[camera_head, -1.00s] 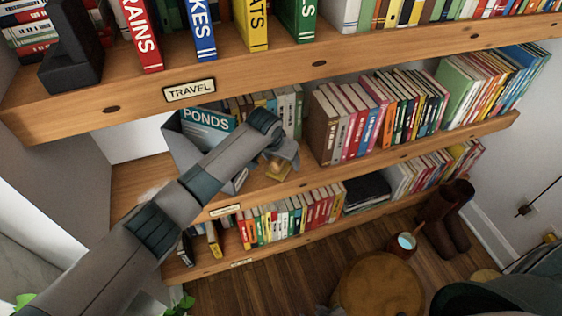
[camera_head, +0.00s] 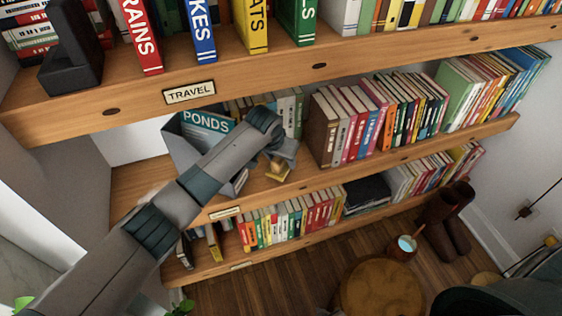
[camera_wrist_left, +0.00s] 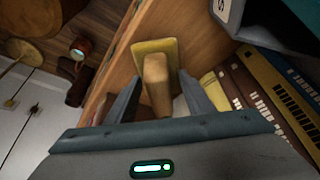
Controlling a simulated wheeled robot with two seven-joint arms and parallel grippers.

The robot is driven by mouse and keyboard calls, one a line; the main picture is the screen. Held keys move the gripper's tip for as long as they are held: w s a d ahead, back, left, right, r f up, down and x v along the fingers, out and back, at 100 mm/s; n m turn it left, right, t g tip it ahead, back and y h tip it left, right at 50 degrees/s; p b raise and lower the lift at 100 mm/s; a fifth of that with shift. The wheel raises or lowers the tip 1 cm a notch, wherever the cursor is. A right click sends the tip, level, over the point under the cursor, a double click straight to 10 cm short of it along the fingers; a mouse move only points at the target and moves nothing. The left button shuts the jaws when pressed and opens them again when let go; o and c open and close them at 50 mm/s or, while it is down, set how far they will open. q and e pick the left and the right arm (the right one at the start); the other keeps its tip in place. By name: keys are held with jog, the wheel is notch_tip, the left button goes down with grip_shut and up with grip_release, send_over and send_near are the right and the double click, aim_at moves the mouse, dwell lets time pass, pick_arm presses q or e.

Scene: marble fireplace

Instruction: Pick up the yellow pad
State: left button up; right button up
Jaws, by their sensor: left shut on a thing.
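The yellow pad (camera_wrist_left: 143,50) is a flat yellow piece with a tan block-like grip standing out from it. It is on the middle shelf, near the shelf's front edge. In the head view the yellow pad (camera_head: 278,172) shows small under my left gripper (camera_head: 281,157). In the left wrist view my left gripper (camera_wrist_left: 158,92) has one finger on each side of the tan grip and is shut on it. I cannot tell whether the pad touches the shelf. My right gripper is not in view.
A grey holder with the blue "PONDS" book (camera_head: 207,122) stands left of the gripper. A row of books (camera_head: 372,120) stands to the right. The upper shelf (camera_head: 255,72) overhangs, and more books (camera_head: 290,217) fill the shelf below. A round stool (camera_head: 382,287) stands on the floor.

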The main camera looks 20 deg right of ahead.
pick_arm(q)
notch_tip(320, 180, up, 2)
jog(key=shift+r, duration=0.2)
jog(key=s+a, duration=1.2)
jog(key=s, duration=0.1)
jog(key=shift+a+b, duration=0.15)
jog(key=shift+b, duration=0.15)
jog(key=shift+s+f, duration=0.1)
jog(key=shift+f, duration=0.05)
